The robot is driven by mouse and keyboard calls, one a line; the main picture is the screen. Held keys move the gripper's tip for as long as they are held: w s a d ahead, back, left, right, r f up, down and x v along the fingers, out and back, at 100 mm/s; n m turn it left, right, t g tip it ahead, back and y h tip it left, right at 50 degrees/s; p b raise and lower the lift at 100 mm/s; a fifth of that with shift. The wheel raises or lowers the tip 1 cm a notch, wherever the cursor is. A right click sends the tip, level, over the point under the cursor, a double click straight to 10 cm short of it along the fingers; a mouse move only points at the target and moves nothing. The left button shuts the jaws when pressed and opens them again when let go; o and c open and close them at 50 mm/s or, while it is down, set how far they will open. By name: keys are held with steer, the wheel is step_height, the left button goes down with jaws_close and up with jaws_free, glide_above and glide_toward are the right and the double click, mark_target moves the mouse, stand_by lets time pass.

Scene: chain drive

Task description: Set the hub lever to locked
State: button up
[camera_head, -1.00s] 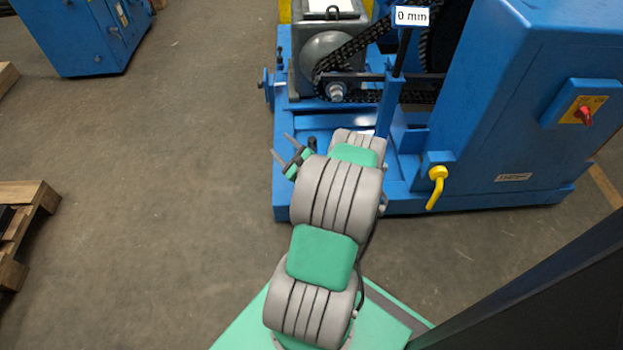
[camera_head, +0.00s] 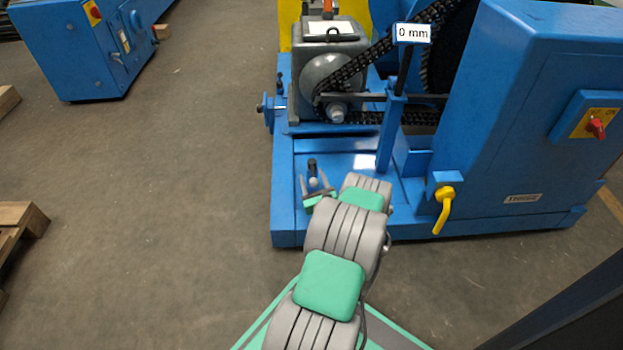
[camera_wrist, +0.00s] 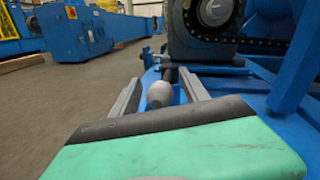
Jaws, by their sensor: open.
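A short lever with a dark rod and a pale grey ball knob (camera_head: 314,182) stands on the blue base of the chain drive. No label marks it as the hub lever. My gripper (camera_head: 317,187) is open at this lever. In the wrist view the ball knob (camera_wrist: 160,95) appears between the two spread fingers of my gripper (camera_wrist: 161,86), with a gap on each side. I see no contact with either finger. A yellow handle (camera_head: 444,208) hangs down on the front of the blue cabinet, to the right of my arm. No lock marking is readable.
The grey gearbox (camera_head: 327,72) and the black chain (camera_head: 385,50) lie beyond the lever. A blue post (camera_head: 391,135) stands to its right. A red switch (camera_head: 597,127) is on the cabinet. Open floor (camera_head: 180,160) lies to the left.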

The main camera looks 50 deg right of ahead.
steer(key=shift+w+d, duration=0.35)
steer(key=shift+w, duration=0.1)
steer(key=shift+c, duration=0.5)
jaws_close()
stand_by(0.6)
